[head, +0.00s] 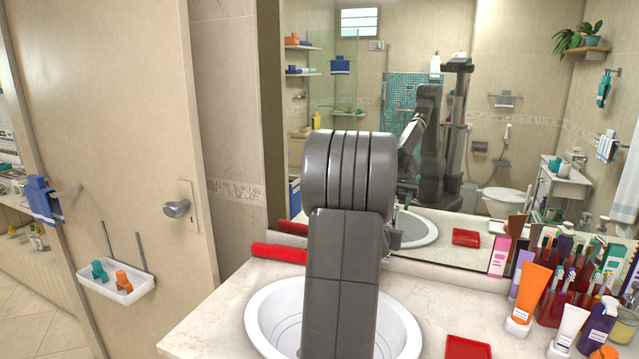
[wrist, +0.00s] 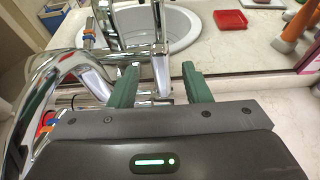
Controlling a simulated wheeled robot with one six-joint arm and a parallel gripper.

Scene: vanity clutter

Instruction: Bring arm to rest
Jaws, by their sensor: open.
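My gripper (wrist: 161,76) shows in the wrist view with its two green fingers spread apart and nothing held between them. A chrome faucet (wrist: 35,95) stands close at its left, and chrome parts show just beyond the fingertips. I cannot tell whether the fingers touch the faucet. In the head view my grey arm rises in front of the white sink (head: 262,320) and hides the gripper and the faucet.
A mirror (head: 465,215) stands behind the counter (head: 215,318). A red dish (head: 468,347) lies right of the sink and a red object (head: 279,252) at its back left. Tubes such as an orange one (head: 529,298) crowd the right side. A door (head: 120,130) is at left.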

